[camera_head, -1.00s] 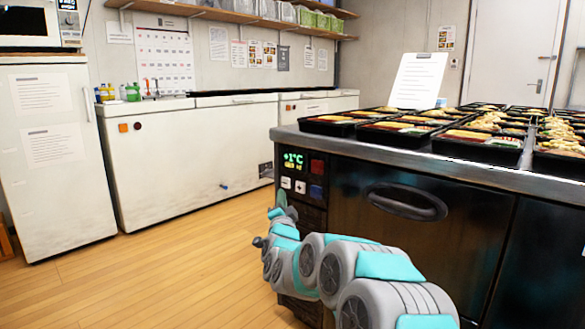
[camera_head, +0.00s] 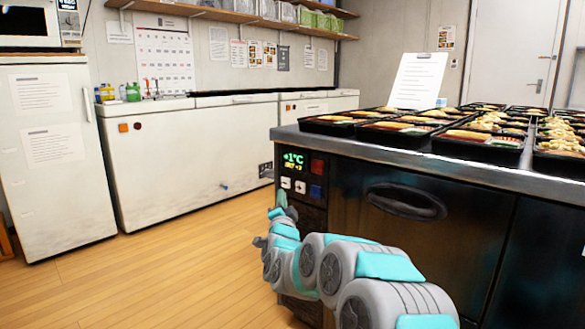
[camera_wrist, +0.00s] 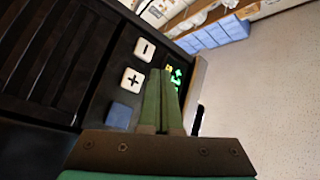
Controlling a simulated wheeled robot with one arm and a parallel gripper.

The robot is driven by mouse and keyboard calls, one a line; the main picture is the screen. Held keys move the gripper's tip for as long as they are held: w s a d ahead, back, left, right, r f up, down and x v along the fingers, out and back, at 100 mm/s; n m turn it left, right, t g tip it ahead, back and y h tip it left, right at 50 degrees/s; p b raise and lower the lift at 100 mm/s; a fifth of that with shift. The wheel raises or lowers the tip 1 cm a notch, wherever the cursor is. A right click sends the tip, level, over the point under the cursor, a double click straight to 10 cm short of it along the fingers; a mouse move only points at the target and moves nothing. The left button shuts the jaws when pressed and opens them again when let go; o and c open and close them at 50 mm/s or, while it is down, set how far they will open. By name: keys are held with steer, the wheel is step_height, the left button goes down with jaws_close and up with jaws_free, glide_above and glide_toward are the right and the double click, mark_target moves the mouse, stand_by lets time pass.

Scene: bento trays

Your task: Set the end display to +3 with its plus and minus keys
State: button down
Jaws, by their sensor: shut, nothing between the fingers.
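The end display (camera_head: 293,161) on the counter's control panel shows +1°C in green. A smaller line below it is too small to read surely. Under it are two white keys, the minus key (camera_head: 286,182) and, to its right, the plus key (camera_head: 300,187). My gripper (camera_head: 280,197) is just below and left of the keys. In the wrist view its green fingers (camera_wrist: 162,72) are shut and empty. The plus key (camera_wrist: 132,81) and minus key (camera_wrist: 145,48) lie left of the fingertips, uncovered. The fingers partly hide the display (camera_wrist: 177,77). No contact with a key is visible.
A blue key (camera_head: 316,192) and a red one (camera_head: 317,167) sit right of the white keys. The steel counter (camera_head: 500,180) carries several filled bento trays. White chest freezers (camera_head: 190,150) stand behind, with open wooden floor (camera_head: 150,275) between.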

mark_target(300, 187)
stand_by(0.4)
steer(key=s+m+g, duration=0.1)
steer(key=m, duration=0.3)
steer(key=s+a+m+g+p, duration=0.1)
steer(key=m, duration=0.4)
steer(key=s+a+m+g+p, duration=0.1)
steer(key=m, duration=0.4)
steer(key=shift+a, duration=0.2)
steer(key=shift+w, duration=0.1)
steer(key=w+d+b, duration=0.1)
steer(key=w+d, duration=0.4)
steer(key=w, duration=0.1)
steer(key=shift+w+d, duration=0.2)
steer(key=shift+w, duration=0.2)
stand_by(1.6)
